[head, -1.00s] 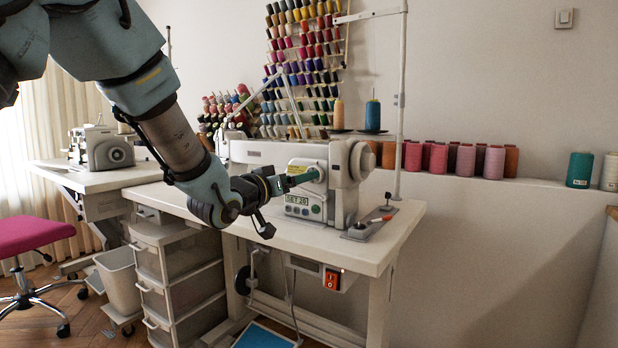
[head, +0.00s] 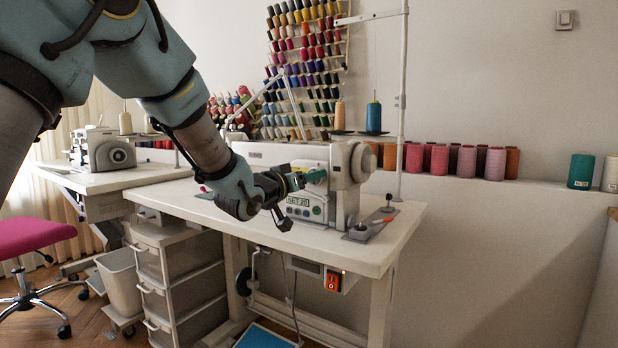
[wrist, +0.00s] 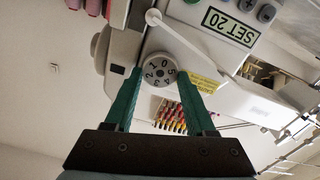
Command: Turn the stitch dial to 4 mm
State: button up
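The sewing machine (head: 345,205) stands on the white table, and its display (head: 297,202) reads SET 20. In the wrist view the display (wrist: 231,26) appears upside down. The round grey stitch dial (wrist: 158,72) sits on the machine's face; 2, 1, 0 and 5 can be made out, but its lower digits and any index mark are unclear. My gripper (wrist: 159,76) has its two green fingers open, one tip on either side of the dial. I cannot tell whether they touch it. In the head view my gripper (head: 312,178) is at the machine's face and the dial is hard to make out.
A pale lever (wrist: 182,45) with a round end lies close to the dial in the wrist view. Thread cones stand on the ledge behind. A pink chair (head: 35,234) is at left.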

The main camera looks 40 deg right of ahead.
grip_shut()
jog(key=shift+f+m+b, duration=0.1)
jog(key=shift+m+b, duration=0.3)
jog(key=shift+b, duration=0.05)
jog(key=shift+s+m+b, duration=0.2)
jog(key=shift+m+b, duration=4.65)
jog(key=shift+m, duration=0.65)
